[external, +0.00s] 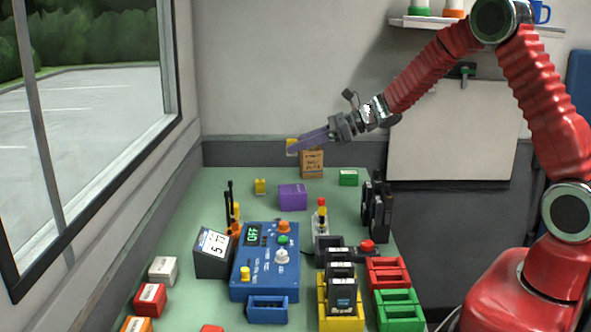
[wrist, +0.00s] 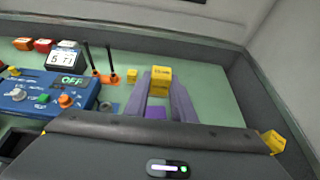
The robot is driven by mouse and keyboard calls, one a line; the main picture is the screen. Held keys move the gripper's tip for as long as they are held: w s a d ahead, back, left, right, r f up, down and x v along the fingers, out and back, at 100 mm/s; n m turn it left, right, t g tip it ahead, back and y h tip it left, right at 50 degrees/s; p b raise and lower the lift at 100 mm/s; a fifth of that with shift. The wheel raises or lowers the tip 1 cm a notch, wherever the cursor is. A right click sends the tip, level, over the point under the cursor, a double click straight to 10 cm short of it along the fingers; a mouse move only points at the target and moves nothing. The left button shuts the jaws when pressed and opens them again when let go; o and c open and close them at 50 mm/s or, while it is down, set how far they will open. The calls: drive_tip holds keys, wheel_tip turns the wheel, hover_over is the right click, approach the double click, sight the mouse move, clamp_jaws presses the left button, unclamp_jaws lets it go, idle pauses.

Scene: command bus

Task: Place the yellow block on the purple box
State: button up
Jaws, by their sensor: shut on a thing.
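My gripper (external: 308,141) has purple fingers and is shut on a yellow block (external: 292,146), held in the air over the far part of the table. In the wrist view the yellow block (wrist: 161,76) sits between the fingertips and has dark lettering. The purple box (external: 292,197) stands on the green table, below the held block and nearer the camera. In the wrist view the purple box (wrist: 155,112) shows between the fingers, partly hidden by my gripper.
Another small yellow piece (external: 260,187) stands left of the purple box. A tan box (external: 312,165) stands behind it, and a green block (external: 348,178) to the right. A blue control panel (external: 264,262), black holders and coloured bins fill the nearer table.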

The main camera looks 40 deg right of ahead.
hover_over(299, 189)
drive_tip(key=shift+f, duration=3.15)
drive_tip(key=shift+f, duration=1.9)
drive_tip(key=o, duration=1)
